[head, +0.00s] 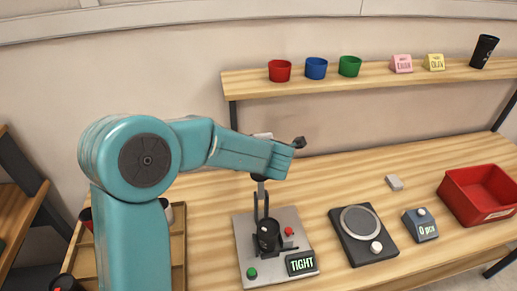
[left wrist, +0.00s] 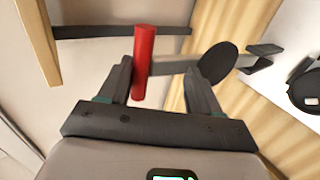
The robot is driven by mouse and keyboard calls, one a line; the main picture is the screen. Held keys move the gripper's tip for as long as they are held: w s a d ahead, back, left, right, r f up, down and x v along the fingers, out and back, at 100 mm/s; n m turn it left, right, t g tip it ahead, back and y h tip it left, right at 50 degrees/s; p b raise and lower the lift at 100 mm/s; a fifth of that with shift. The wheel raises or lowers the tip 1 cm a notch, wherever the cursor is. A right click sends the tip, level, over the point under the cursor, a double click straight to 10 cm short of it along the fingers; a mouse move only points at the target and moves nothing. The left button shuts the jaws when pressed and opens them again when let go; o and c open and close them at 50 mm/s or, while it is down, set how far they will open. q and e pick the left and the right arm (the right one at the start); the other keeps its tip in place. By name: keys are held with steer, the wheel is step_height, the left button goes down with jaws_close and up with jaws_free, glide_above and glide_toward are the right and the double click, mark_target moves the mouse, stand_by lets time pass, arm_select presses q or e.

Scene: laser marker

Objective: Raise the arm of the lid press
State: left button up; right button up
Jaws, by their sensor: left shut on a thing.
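The lid press (head: 241,222) stands on the table with a grey base, a black cup (head: 268,236) in it and a display reading TIGHT. Its upright and arm rise behind the cup; my left arm partly hides the upper part in the head view. My left gripper (head: 298,143) is above the press. In the left wrist view the press's red handle (left wrist: 141,62) stands between the fingers of my left gripper (left wrist: 158,85), close against the left finger, and the gripper is shut on it. A grey bar runs from the handle to a black disc (left wrist: 217,62). My right gripper is out of view.
Right of the press are a round-plated device (head: 360,222), a counter reading 0 pcs (head: 420,225), a small grey block (head: 394,183) and a red bin (head: 453,199). A shelf (head: 245,86) behind holds several cups and two signs. A wooden tray (head: 178,247) is at left.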

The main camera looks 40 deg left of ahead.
arm_select(q)
steer(key=shift+s+d+f, duration=0.1)
steer(key=shift+s+f, duration=0.05)
steer(key=shift+f, duration=0.35)
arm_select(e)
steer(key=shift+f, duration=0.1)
arm_select(q)
steer(key=v, duration=1.6)
steer(key=shift+r+b, duration=0.45)
steer(key=shift+r, duration=0.1)
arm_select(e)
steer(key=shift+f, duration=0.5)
